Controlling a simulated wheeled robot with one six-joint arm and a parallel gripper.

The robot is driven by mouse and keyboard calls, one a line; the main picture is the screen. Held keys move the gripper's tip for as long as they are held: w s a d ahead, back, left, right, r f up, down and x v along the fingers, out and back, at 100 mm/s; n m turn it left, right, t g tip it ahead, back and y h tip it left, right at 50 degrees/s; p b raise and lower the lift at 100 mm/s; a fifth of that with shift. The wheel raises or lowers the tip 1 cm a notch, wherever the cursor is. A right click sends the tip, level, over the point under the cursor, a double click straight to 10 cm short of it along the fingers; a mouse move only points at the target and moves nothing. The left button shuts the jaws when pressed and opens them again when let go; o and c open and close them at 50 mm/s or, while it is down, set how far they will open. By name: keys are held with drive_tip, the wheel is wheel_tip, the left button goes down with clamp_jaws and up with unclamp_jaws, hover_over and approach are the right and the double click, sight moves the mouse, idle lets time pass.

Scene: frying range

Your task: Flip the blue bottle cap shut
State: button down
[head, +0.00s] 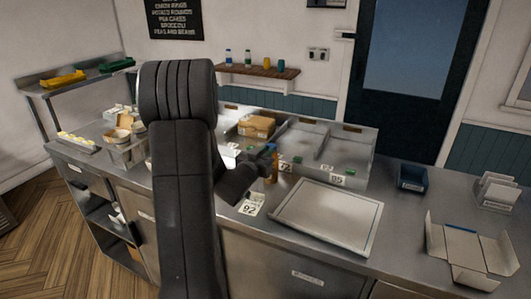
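My gripper (268,155) is small and dark in the head view, over the metal counter near the middle. Its fingers are too small and dark to tell whether they are open or shut. A brown upright object, perhaps a bottle (272,172), stands right at the gripper. Its top is hidden by the gripper, so I cannot see a cap, its colour or whether it is open. I cannot tell whether the gripper touches it.
A metal tray (328,215) lies right of the gripper. Behind are metal compartments (320,140) with a cardboard box (256,126). A blue bin (413,179), a card rack (497,190) and an open carton (470,252) stand at right. My arm hides part of the left counter.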

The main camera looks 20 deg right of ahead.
drive_tip(key=shift+f+b, duration=0.2)
drive_tip(key=shift+b, duration=0.3)
drive_tip(key=h+b, duration=0.1)
drive_tip(key=b, duration=0.3)
drive_tip(key=shift+f+t, duration=0.4)
drive_tip(key=shift+a+b, duration=0.1)
drive_tip(key=shift+b, duration=0.5)
drive_tip(key=shift+r, duration=0.2)
drive_tip(key=c, duration=1.4)
unclamp_jaws()
drive_tip(key=shift+s, duration=0.1)
